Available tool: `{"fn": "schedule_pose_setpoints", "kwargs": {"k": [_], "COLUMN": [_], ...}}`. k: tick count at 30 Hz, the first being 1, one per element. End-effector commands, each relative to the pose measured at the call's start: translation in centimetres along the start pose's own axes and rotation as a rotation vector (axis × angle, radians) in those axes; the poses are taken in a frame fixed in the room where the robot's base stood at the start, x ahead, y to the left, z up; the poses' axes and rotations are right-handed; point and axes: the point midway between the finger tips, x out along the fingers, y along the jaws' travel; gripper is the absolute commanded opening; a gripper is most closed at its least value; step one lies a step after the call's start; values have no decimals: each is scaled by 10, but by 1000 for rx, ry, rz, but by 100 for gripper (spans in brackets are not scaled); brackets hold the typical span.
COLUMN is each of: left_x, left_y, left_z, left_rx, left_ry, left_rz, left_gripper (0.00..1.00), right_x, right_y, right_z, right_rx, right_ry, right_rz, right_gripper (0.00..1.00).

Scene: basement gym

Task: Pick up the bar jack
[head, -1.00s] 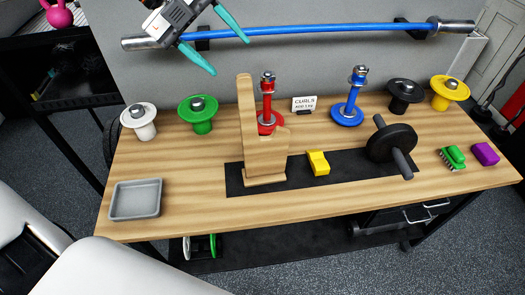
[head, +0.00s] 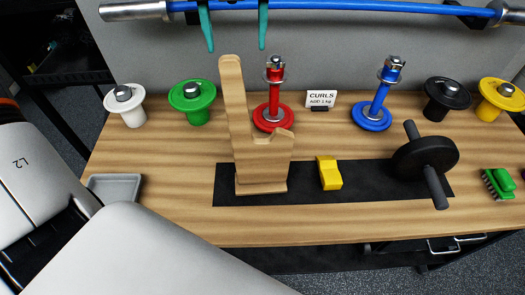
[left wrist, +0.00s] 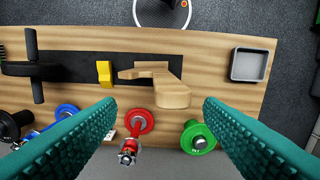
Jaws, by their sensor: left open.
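The tall wooden stand with a notched side arm, which looks like the bar jack (head: 238,120), stands upright on the black mat (head: 305,178). My left gripper (head: 236,49) is open and empty, its teal fingers pointing down above and behind the jack's top. In the left wrist view the jack (left wrist: 165,85) lies ahead between and beyond the two spread fingers (left wrist: 160,105), apart from both. My right gripper is not in view.
A yellow block (head: 329,173) and a black-plated dumbbell (head: 425,158) are right of the jack. Red (head: 273,115) and blue (head: 372,117) plate posts stand behind it, with a blue barbell (head: 355,6) above. A grey tray (head: 115,187) is at left.

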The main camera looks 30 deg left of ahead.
Motion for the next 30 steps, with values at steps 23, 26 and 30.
{"fn": "schedule_pose_setpoints", "kwargs": {"k": [23,26,30], "left_x": [84,85,85], "left_y": [-5,-5,-5], "left_z": [-1,-2,-2], "left_rx": [0,0,0], "left_ry": [-2,0,0], "left_rz": [3,4,4], "left_gripper": [62,62,55], "right_x": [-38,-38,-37], "right_y": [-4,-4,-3], "right_z": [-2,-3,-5], "right_rx": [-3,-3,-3], "right_ry": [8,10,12], "right_rz": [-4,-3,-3], "right_gripper": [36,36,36]}}
